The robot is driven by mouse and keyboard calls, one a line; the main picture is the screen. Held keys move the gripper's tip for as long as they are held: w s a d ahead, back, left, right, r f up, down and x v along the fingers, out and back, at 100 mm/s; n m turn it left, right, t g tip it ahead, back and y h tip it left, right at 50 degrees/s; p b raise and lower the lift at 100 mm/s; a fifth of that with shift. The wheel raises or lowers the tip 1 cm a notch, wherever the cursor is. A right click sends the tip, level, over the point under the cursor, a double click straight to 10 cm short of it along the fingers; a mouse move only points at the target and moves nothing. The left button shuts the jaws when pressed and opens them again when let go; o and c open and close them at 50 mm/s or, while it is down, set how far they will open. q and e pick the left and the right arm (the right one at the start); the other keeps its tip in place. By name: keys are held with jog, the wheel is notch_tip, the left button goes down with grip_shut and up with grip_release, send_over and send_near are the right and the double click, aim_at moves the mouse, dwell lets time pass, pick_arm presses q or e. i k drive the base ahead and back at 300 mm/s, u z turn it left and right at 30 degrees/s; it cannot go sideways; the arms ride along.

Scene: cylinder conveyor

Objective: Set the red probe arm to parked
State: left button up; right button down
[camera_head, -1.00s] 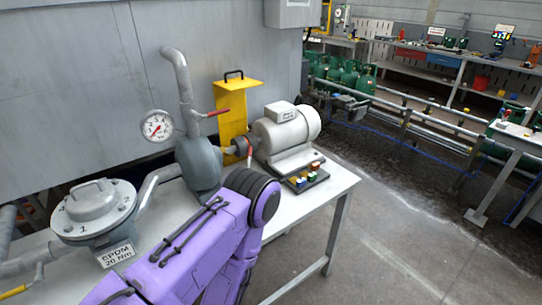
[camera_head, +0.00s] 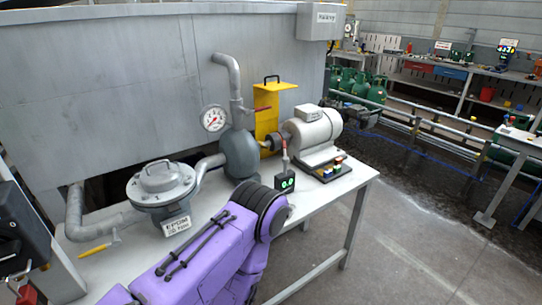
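A slim upright piece with red on it (camera_head: 285,157) stands at the coupling between the grey pump (camera_head: 240,155) and the cream motor (camera_head: 314,128); it looks like the red probe arm, but it is too small to be sure of its setting. Below it is a small black box (camera_head: 285,184) with a lit green display. A separate red lever (camera_head: 260,108) sticks out to the right from the pipe above the pump. One purple arm of mine reaches in from the bottom, its rounded joint just in front of the black box. Neither gripper shows.
The white table (camera_head: 330,200) also carries a round grey lidded vessel (camera_head: 163,182), a pressure gauge (camera_head: 214,118), an upright yellow cover (camera_head: 267,98) and a button block (camera_head: 328,169). A dark device (camera_head: 20,230) stands at the left edge. Floor is open at right.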

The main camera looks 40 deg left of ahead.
aim_at(286, 160)
jog(key=z, duration=0.05)
jog(key=k, duration=0.25)
jog(key=u, duration=1.05)
